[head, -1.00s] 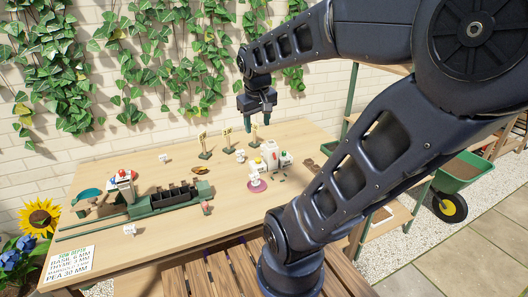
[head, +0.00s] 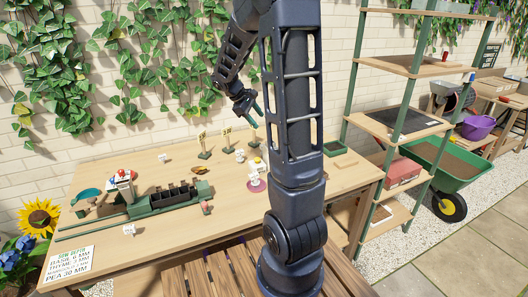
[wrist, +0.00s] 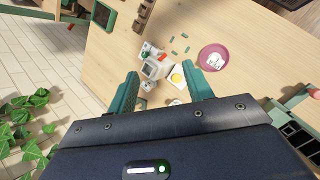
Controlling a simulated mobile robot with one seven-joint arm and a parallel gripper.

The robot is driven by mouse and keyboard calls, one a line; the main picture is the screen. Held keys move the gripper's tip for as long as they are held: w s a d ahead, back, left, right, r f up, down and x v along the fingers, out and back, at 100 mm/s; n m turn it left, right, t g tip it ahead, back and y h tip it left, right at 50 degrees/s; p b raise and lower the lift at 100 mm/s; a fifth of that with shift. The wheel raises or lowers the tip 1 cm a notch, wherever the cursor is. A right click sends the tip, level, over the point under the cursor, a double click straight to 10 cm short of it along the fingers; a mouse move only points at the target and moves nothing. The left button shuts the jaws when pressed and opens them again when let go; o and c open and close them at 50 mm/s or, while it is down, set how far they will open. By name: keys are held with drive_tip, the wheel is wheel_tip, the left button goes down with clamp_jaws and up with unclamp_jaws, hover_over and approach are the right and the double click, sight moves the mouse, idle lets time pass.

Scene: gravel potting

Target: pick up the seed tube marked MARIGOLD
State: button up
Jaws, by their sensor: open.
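I cannot make out a tube with a readable MARIGOLD mark in either view. My gripper (head: 247,108) is open and empty, raised above the far part of the wooden table (head: 110,180). In the wrist view its two teal fingers stand wide apart (wrist: 163,88), with nothing between them. Beyond the fingertips, on the table, is a white and grey device (wrist: 155,67) with red on it. Beside it a yellow round thing (wrist: 176,78) sits on a white base. Several small green pieces (wrist: 180,44) lie nearby; their marks are too small to read.
A pink saucer (wrist: 204,64) holds a small white labelled thing (wrist: 214,60). A green planter rig (head: 150,209) fills the left front of the table. Yellow signs (head: 227,133) stand at the back. Green-posted shelving (head: 347,125) is at the right. My arm hides the table's middle right.

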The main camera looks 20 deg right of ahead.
drive_tip(key=w+d+f+n+h, duration=0.25)
drive_tip(key=w+f+n, duration=0.25)
drive_tip(key=w+f, duration=0.6)
drive_tip(key=w+d+f+n+h, duration=0.2)
drive_tip(key=w+f+n+h, duration=0.2)
drive_tip(key=w+f, duration=0.65)
drive_tip(key=shift+s+a+f+x, duration=0.15)
drive_tip(key=shift+s+x, duration=0.15)
drive_tip(key=shift+x, duration=1.65)
drive_tip(key=shift+s+f+x, duration=0.15)
drive_tip(key=shift+s+x, duration=0.15)
drive_tip(key=shift+x, duration=1.7)
drive_tip(key=shift+s+a+f+x, duration=0.15)
drive_tip(key=shift+s+x, duration=0.15)
drive_tip(key=shift+x, duration=1.65)
drive_tip(key=c, duration=1.1)
drive_tip(key=shift+o, duration=0.2)
drive_tip(key=shift+r, duration=0.15)
